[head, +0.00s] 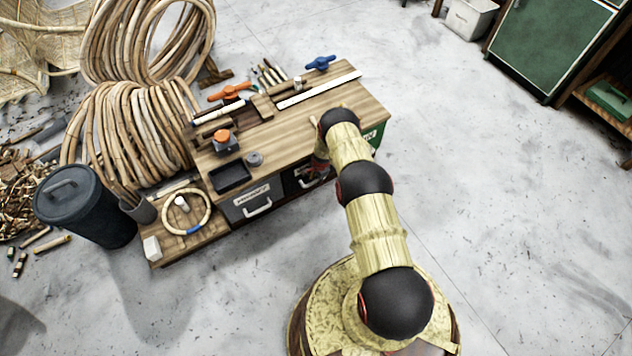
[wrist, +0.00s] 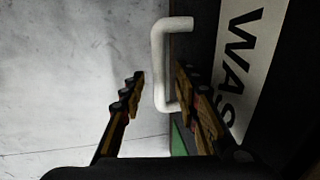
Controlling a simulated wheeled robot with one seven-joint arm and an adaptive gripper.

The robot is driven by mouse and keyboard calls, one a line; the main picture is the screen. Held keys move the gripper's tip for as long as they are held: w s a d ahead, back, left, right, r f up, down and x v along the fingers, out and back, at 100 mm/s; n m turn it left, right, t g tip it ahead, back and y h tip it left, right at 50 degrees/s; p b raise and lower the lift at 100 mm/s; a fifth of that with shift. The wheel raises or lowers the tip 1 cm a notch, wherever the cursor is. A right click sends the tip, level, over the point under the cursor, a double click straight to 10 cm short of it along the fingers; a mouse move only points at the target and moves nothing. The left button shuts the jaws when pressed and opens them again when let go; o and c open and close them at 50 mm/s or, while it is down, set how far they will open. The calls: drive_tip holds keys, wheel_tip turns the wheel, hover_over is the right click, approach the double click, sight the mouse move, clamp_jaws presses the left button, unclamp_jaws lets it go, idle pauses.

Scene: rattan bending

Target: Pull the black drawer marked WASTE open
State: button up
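The black WASTE drawer (wrist: 205,35) fills the right side of the wrist view, its white label (wrist: 250,60) partly cut off so that "WAS" shows. Its pale bar handle (wrist: 158,65) stands out from the front. My gripper (wrist: 160,78) is open, one finger on each side of the handle bar. The left finger is apart from the bar; the right one is on the drawer side, close to it. I cannot tell whether it touches. In the head view my gripper (head: 318,165) is at the black drawer (head: 296,182) under the bench and hides most of its front.
The wooden bench (head: 335,98) carries tools and a black tray (head: 231,177). A grey drawer (head: 238,208) is left of the black one, a green front (head: 374,136) right. A dark bin (head: 85,205) and rattan coils (head: 130,130) stand left. The floor in front is clear.

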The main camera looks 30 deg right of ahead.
drive_tip(key=shift+w+f, duration=0.1)
drive_tip(key=shift+f, duration=0.3)
drive_tip(key=shift+c, duration=0.2)
drive_tip(key=c, duration=0.8)
